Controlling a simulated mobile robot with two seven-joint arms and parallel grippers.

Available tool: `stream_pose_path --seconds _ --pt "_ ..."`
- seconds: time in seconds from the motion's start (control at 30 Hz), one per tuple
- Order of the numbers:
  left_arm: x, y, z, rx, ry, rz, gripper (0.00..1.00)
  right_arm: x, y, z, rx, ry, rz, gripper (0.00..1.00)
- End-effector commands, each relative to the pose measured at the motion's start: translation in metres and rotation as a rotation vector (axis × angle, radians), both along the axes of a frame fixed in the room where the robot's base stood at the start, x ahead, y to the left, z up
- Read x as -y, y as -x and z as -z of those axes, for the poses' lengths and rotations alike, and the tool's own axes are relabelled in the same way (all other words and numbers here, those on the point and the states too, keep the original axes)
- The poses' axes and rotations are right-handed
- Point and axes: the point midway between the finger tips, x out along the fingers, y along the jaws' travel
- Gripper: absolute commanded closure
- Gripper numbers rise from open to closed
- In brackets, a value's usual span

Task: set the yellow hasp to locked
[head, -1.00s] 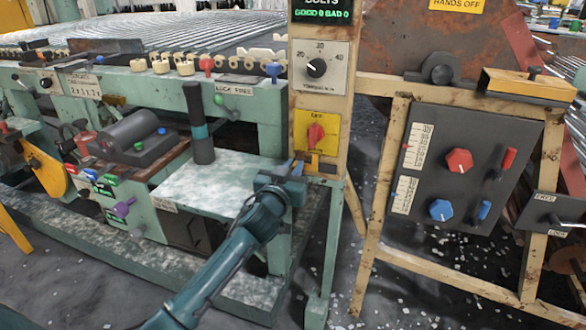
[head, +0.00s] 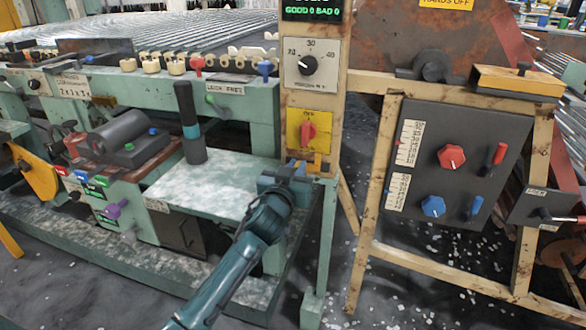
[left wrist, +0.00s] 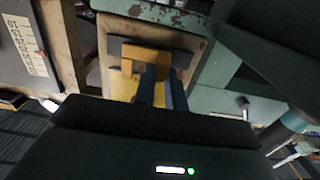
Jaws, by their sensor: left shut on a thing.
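The yellow hasp (head: 316,167) is low on the cream post, just under the yellow plate with the red rotary switch (head: 308,132). My left gripper (head: 297,168) is at the hasp, its fingers covering part of it. In the left wrist view the hasp shows as a yellow plate (left wrist: 146,58) on a dark backing, with a yellow part beside the dark fingers (left wrist: 162,88). The left gripper is shut on the hasp. The fingers hide part of it, so I cannot tell its exact setting. My right gripper is in neither view.
A speckled green shelf (head: 210,185) with a dark upright handle (head: 190,125) is left of the post. A dial (head: 308,65) is above the switch. A grey panel (head: 455,165) with red and blue knobs is on the right. Open floor lies between the post and the panel frame.

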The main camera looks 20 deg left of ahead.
Motion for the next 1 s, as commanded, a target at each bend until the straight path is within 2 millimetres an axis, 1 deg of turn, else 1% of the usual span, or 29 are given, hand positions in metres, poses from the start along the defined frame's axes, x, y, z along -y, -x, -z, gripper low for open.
stream_pose_path --seconds 0.03,0.3,0.53,0.63,0.77,1.0 --pt "0.005 0.001 0.001 -0.001 0.002 0.009 0.87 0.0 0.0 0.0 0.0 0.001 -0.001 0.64" --pt "0.004 0.001 0.001 -0.001 0.002 0.008 0.65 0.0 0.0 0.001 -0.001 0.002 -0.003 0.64" --pt "0.003 0.001 0.001 -0.001 0.002 0.006 0.65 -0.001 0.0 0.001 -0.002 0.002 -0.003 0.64" --pt "0.003 0.007 0.001 -0.002 0.002 0.006 0.65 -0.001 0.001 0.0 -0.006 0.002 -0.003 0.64" --pt "0.002 0.026 0.0 -0.003 0.004 0.007 0.65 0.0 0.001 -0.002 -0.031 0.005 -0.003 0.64" --pt "0.001 0.08 0.0 -0.004 0.005 0.007 0.65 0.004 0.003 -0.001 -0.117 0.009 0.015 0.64"
